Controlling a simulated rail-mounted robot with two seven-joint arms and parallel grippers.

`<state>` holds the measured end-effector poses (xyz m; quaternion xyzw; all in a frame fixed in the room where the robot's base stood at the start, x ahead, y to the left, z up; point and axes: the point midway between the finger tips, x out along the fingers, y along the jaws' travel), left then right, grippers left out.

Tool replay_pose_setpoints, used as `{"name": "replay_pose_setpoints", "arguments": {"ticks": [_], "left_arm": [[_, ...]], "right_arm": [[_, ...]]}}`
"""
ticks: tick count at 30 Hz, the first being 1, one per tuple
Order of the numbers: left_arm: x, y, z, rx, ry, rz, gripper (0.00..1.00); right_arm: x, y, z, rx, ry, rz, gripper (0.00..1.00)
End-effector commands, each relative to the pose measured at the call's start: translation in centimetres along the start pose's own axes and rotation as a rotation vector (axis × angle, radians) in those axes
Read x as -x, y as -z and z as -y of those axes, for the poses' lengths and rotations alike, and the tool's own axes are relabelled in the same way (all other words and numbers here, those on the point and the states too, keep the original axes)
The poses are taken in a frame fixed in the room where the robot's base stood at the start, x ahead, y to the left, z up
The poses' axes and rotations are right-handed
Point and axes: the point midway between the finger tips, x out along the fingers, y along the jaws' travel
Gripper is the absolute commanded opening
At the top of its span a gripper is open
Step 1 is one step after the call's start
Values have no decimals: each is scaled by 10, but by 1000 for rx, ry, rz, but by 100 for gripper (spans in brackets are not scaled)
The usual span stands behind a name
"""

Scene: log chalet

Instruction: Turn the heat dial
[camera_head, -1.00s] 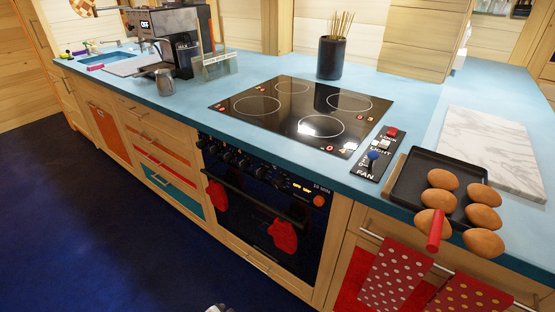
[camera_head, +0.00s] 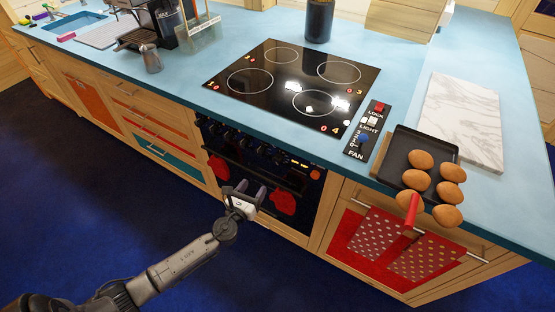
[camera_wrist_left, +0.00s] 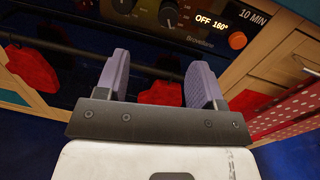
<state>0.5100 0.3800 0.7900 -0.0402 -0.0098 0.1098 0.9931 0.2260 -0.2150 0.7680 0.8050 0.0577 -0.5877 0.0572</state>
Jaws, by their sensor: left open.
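The oven (camera_head: 262,160) is set in the counter front below the cooktop, with a row of dark dials (camera_head: 232,137) along its top panel. In the left wrist view a black dial (camera_wrist_left: 168,14) with a scale around it sits beside a display (camera_wrist_left: 212,22) reading "OFF 160°". Another dial (camera_wrist_left: 123,5) is cut by the top edge. I cannot tell which is the heat dial. My left gripper (camera_head: 250,190) is open and empty in front of the oven, below the dials and apart from them. Its purple fingers (camera_wrist_left: 158,75) show in the left wrist view. My right gripper is not in view.
An orange button (camera_wrist_left: 237,40) is right of the display. The oven handle bar (camera_wrist_left: 75,55) runs below the panel, with red mitts (camera_head: 282,202) hanging there. A pan (camera_head: 408,150) with several eggs and dotted towels (camera_head: 425,257) are at right. Open floor lies at left.

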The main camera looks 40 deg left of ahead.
Motion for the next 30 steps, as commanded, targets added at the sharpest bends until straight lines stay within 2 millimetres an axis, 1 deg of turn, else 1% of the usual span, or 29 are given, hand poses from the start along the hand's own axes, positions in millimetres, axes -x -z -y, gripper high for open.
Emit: {"name": "replay_pose_setpoints", "arguments": {"ticks": [1,4,8,11,14,24,30], "left_arm": [[0,1,4,-60,27,-7,62],[0,2,9,-154,55,-11,62],[-2,2,9,-218,55,-9,62],[-9,2,9,-233,54,-8,62],[-23,2,10,-233,53,-7,62],[-86,3,13,-231,52,-7,62],[-115,4,15,-229,52,-7,62]], "right_arm": [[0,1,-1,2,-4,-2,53],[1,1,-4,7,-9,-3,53],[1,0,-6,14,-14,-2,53],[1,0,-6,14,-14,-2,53],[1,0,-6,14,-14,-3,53],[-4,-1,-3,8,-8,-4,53],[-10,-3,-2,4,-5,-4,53]]}}
